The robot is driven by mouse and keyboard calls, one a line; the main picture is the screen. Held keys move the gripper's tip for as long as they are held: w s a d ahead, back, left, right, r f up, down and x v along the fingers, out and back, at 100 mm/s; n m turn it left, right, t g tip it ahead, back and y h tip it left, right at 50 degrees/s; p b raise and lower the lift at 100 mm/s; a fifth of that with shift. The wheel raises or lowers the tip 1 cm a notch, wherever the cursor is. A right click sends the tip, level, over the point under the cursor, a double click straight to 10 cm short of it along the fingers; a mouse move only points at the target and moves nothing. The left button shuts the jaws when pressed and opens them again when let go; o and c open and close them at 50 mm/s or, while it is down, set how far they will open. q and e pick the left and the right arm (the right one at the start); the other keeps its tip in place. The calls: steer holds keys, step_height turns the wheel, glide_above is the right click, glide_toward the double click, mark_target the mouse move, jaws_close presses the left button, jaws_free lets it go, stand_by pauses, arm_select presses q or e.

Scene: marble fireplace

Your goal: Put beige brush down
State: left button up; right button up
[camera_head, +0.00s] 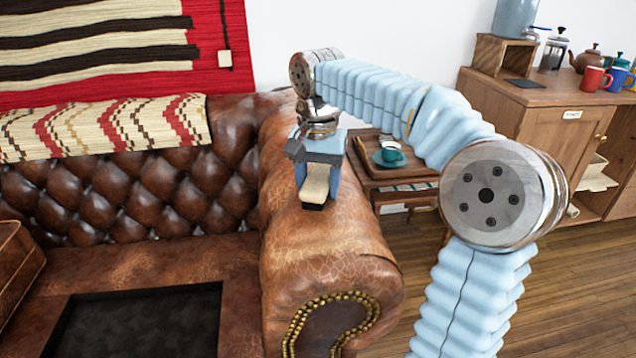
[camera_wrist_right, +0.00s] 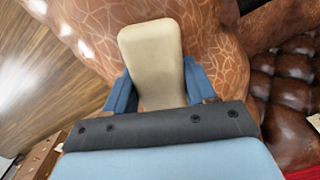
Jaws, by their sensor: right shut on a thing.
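The beige brush (camera_head: 316,184) is in my right gripper (camera_head: 318,192), over the top of the brown leather sofa's right arm (camera_head: 325,240). In the right wrist view the beige brush (camera_wrist_right: 152,58) shows its pale, smooth, rounded back between the two blue fingers of my right gripper (camera_wrist_right: 158,88). The fingers are shut on its sides. The sofa arm's cracked leather (camera_wrist_right: 215,35) lies right behind the brush. I cannot tell whether the brush touches the leather. My left gripper is not in view.
A small side table (camera_head: 405,178) with a teal cup and saucer (camera_head: 390,156) stands right of the sofa arm. A wooden cabinet (camera_head: 555,125) with mugs and pots stands at the back right.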

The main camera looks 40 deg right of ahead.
mark_target(318, 177)
steer(key=o, duration=1.1)
step_height(318, 177, up, 11)
steer(key=shift+w+a+f+p, duration=0.1)
steer(key=shift+f+p, duration=0.1)
steer(key=shift+p, duration=1)
steer(key=shift+r, duration=0.8)
